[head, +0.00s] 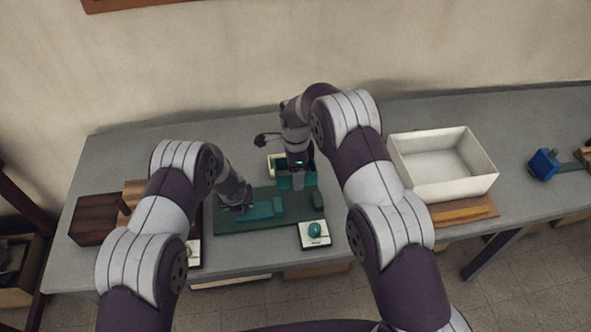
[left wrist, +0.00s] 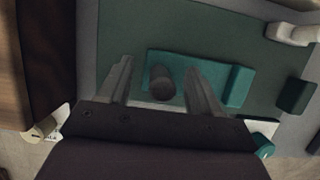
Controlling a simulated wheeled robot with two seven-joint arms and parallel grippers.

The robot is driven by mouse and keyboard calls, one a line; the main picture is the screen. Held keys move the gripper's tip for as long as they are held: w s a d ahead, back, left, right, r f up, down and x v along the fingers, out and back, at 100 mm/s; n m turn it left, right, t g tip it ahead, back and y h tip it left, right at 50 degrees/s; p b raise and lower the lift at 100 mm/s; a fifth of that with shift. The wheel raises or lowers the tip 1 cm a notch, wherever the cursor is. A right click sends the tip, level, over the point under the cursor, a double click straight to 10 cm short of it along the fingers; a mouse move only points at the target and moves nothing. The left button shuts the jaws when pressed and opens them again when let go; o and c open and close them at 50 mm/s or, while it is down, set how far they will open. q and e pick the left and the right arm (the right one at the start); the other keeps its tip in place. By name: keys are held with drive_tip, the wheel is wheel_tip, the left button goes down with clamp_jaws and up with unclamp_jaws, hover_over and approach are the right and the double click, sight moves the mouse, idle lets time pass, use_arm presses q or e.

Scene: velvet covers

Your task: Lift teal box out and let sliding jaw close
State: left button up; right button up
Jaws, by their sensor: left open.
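A dark green board (head: 290,219) carries a teal sliding jaw (head: 262,210) with a raised end piece and a dark round knob (left wrist: 161,82). A dark green end block (left wrist: 296,95) stands on the board to the right, with an empty gap between it and the jaw. My left gripper (left wrist: 165,88) is open, its fingers either side of the knob, apart from it. A teal box (head: 284,182) is at the board's far edge. My right gripper (head: 297,183) is at this box, one finger in front of it; its grip is unclear.
A cream tray (head: 274,160) is behind the teal box. A large white bin (head: 475,185) stands right, near a blue block (head: 544,163). Dark wooden boxes (head: 95,220) stand left.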

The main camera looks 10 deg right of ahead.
use_arm(q)
wheel_tip(320, 180, up, 9)
drive_tip(key=p, duration=0.8)
drive_tip(key=shift+f, duration=0.1)
